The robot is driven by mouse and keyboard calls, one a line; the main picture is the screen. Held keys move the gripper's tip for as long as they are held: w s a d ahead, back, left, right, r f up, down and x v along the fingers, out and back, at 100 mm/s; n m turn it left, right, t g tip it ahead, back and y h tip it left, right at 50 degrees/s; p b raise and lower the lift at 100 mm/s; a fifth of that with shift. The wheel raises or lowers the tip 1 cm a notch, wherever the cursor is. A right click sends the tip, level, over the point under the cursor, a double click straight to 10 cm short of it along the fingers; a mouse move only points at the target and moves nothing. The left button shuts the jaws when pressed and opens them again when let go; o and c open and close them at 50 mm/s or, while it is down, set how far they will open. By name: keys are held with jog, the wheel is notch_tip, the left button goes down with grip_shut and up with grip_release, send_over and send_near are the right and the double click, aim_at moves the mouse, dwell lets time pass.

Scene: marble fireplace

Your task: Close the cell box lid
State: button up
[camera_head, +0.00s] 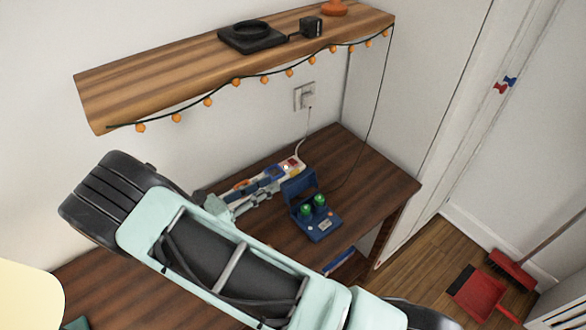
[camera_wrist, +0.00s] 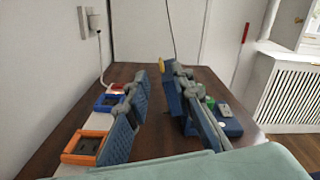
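The cell box (camera_head: 317,227) is a blue box on the dark wooden desk, with green cells standing in it. Its blue lid (camera_head: 299,186) stands raised at the box's back left side. In the wrist view the box (camera_wrist: 231,127) is partly hidden behind my right finger, and the lid (camera_wrist: 172,97) shows close beside that finger. My gripper (camera_head: 262,190) is to the left of the lid, low over the desk. In the wrist view my gripper (camera_wrist: 160,80) has its two fingers well apart with only desk between them. Whether a finger touches the lid is unclear.
A white power strip (camera_wrist: 74,141) with blue and orange-framed sockets lies left of my gripper along the wall. A wooden shelf (camera_head: 190,75) with hanging orange lights is above. The desk's right end (camera_head: 375,185) is clear. A red dustpan (camera_head: 480,291) is on the floor.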

aim_at(294, 170)
jog(key=p+x, duration=0.1)
jog(key=x, duration=0.8)
jog(key=shift+d, duration=0.1)
jog(key=shift+c, duration=0.2)
grip_shut()
